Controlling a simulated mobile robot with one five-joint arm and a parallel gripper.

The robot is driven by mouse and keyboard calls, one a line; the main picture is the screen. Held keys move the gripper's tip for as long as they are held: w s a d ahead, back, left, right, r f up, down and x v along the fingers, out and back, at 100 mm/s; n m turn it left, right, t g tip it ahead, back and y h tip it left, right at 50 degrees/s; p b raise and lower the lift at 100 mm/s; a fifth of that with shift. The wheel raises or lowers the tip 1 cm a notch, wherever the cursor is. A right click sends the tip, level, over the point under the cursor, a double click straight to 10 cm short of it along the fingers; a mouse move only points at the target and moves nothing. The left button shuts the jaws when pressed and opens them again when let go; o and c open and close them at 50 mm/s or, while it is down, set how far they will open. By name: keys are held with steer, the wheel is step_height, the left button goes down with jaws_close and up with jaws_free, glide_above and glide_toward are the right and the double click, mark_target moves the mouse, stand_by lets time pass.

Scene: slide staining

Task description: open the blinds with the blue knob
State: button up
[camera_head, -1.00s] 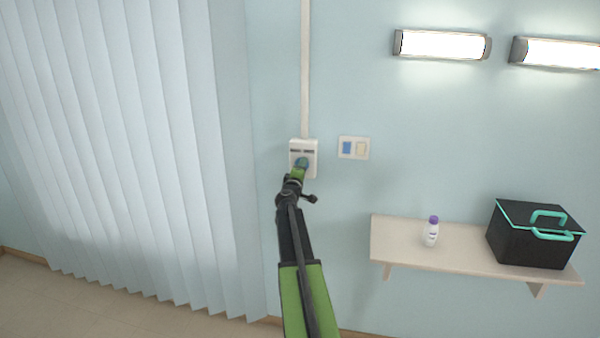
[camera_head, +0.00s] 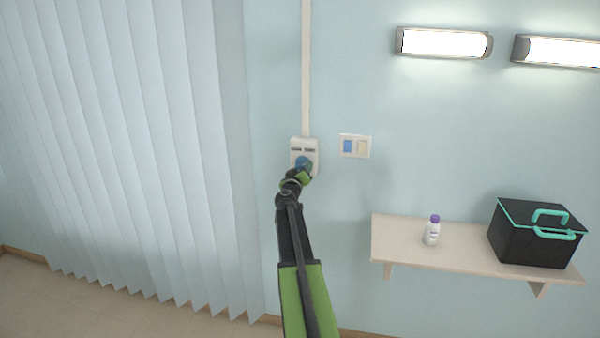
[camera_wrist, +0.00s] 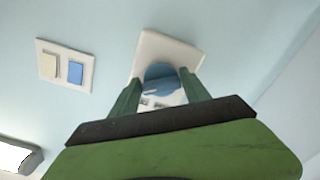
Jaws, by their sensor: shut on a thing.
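The blue knob (camera_head: 302,163) sits on a white wall box at the lower end of a vertical conduit. In the wrist view the blue knob (camera_wrist: 160,74) shows between the two green fingers of my gripper (camera_wrist: 160,90), which is shut on it. In the head view my gripper (camera_head: 303,174) reaches up to the box and partly covers the knob. The white box (camera_head: 305,144) also shows in the wrist view (camera_wrist: 165,45). The blinds (camera_head: 120,150) hang at the left as pale vertical slats, spread across the wall there.
A switch plate (camera_head: 355,146) with a blue and a cream rocker is right of the box. A shelf (camera_head: 400,240) at the lower right holds a small purple-capped bottle (camera_head: 432,231) and a black box with teal handles (camera_head: 530,236). Two lit lamps (camera_head: 444,43) are above.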

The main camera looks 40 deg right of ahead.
steer(key=shift+m, duration=0.4)
steer(key=o, duration=1.4)
steer(key=shift+s, duration=0.1)
steer(key=v, duration=1.7)
steer(key=shift+a, duration=0.2)
